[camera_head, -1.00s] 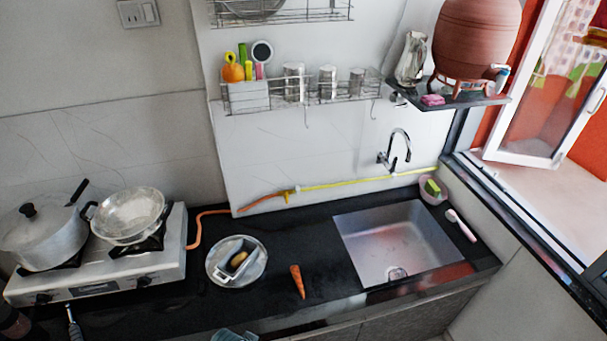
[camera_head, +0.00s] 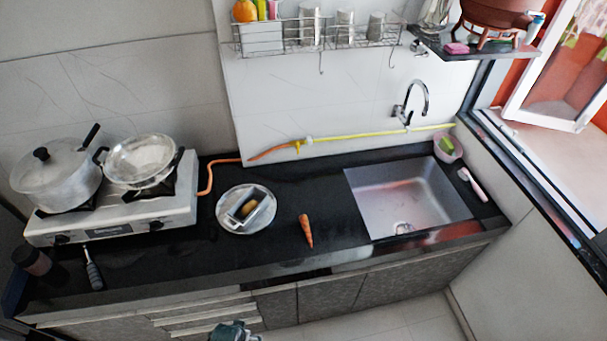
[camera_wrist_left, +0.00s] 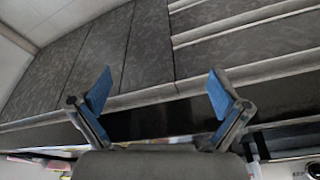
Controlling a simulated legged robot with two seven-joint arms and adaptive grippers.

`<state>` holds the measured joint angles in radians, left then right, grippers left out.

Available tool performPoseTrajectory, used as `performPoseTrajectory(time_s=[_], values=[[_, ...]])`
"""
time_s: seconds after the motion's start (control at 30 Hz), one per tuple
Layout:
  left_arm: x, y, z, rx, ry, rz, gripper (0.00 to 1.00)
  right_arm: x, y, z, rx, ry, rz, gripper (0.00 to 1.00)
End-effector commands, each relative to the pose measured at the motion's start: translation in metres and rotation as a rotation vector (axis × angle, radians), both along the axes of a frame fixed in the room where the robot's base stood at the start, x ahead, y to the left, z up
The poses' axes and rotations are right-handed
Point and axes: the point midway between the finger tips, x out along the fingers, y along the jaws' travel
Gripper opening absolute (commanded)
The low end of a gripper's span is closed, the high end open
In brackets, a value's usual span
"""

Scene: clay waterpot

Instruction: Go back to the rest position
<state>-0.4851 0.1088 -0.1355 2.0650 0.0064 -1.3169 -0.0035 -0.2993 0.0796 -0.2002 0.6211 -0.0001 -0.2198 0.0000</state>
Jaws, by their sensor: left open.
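My left gripper (camera_wrist_left: 158,98) shows in the left wrist view with its two blue-padded fingers spread wide and nothing between them. It is in front of the grey cabinet fronts, below the counter. A small dark teal piece at the bottom edge of the head view is too cut off to tell apart. My right gripper is in neither view. The reddish-brown clay waterpot (camera_head: 496,10) is on its stand on the wall shelf (camera_head: 470,47) at the top right, cut off by the frame's top edge. No gripper is near it.
The black counter (camera_head: 150,262) holds a stove (camera_head: 110,222) with pots, a plate (camera_head: 230,222) with a small container, a carrot (camera_head: 306,232) and a sink (camera_head: 408,197). A steel tap (camera_head: 412,100) is behind. An open window is at right. Floor (camera_head: 385,325) shows clear in front.

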Motion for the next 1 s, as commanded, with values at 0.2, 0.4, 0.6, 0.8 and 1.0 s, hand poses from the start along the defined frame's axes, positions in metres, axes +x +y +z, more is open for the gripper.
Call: performPoseTrajectory(time_s=[0.2,0.4,0.6,0.8,1.0], values=[[-0.018,0.001,-0.121,0.004,0.05,-0.007,1.0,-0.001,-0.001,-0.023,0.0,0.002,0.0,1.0],[-0.076,0.009,-0.263,0.01,0.109,-0.019,1.0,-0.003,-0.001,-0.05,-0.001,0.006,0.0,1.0],[-0.158,0.023,-0.355,0.017,0.158,-0.03,1.0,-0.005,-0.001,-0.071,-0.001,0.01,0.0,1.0],[-0.208,0.032,-0.386,0.02,0.18,-0.036,1.0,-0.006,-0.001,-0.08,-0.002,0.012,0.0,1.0],[-0.215,0.033,-0.388,0.02,0.182,-0.037,1.0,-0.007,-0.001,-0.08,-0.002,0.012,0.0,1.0]])
